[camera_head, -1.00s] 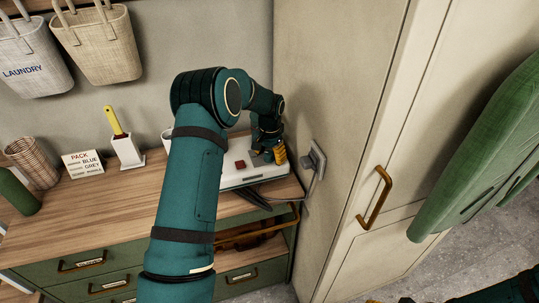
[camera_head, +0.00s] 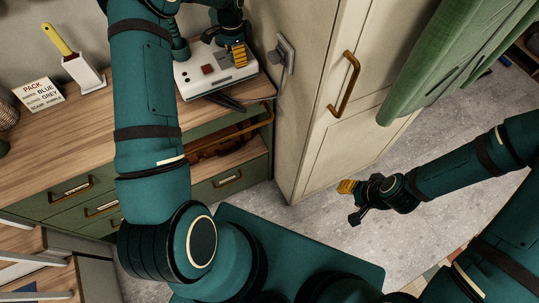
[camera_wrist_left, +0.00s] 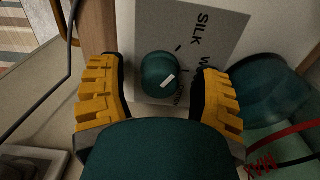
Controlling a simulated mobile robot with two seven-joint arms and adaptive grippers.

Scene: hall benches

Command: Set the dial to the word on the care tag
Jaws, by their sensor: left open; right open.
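A white appliance (camera_head: 215,78) with a red square button (camera_head: 208,70) stands at the right end of the wooden counter. My left gripper (camera_head: 236,55) is over its right part, open. In the left wrist view, a round dark teal dial (camera_wrist_left: 160,75) with a white pointer mark sits between its yellow fingers, with gaps at both sides. The printed word SILK (camera_wrist_left: 203,19) shows on the panel beside the dial; other words are partly cut off or hidden. My right gripper (camera_head: 350,202) is open and empty above the floor. I cannot make out a care tag.
A tall cream cabinet (camera_head: 325,90) stands just right of the counter, with a wall socket (camera_head: 284,55) between. A green garment (camera_head: 445,50) hangs at the right. A lettered card (camera_head: 38,93) and a yellow-handled brush (camera_head: 70,48) stand on the counter's left.

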